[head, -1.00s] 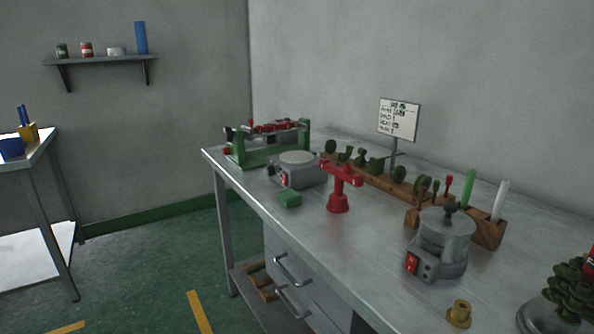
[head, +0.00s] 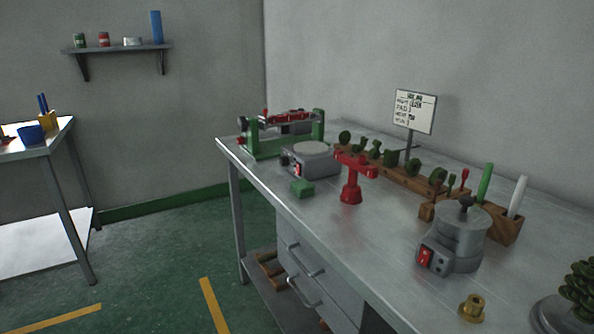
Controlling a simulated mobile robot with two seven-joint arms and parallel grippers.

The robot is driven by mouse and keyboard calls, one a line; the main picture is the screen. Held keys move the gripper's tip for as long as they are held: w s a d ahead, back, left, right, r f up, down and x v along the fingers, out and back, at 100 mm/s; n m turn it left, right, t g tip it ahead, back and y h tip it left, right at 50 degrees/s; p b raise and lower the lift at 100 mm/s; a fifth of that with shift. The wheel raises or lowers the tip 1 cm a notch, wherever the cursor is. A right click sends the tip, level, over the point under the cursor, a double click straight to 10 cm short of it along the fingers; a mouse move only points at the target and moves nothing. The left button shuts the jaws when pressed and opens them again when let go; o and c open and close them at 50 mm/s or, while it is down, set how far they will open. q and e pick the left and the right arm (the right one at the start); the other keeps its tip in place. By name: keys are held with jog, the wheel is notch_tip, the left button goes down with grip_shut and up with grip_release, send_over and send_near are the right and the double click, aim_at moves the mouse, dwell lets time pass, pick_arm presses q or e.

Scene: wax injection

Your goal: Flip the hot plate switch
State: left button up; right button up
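The hot plate (head: 313,160) is a grey box with a round pale top, on the metal workbench (head: 345,235) towards its far left end. A small red switch (head: 298,169) shows on its front left face; its position is too small to tell. A second grey device, a lidded round pot (head: 458,237) on a base, stands nearer at the right with a larger red switch (head: 425,257) on its front. Neither of my grippers is in view.
A green block (head: 302,187) and a red stand (head: 352,180) sit close to the hot plate. A green-framed device (head: 283,135) stands behind it. A wooden rack (head: 390,177) lines the back. A brass piece (head: 472,308) lies near the front edge. Floor left of the bench is clear.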

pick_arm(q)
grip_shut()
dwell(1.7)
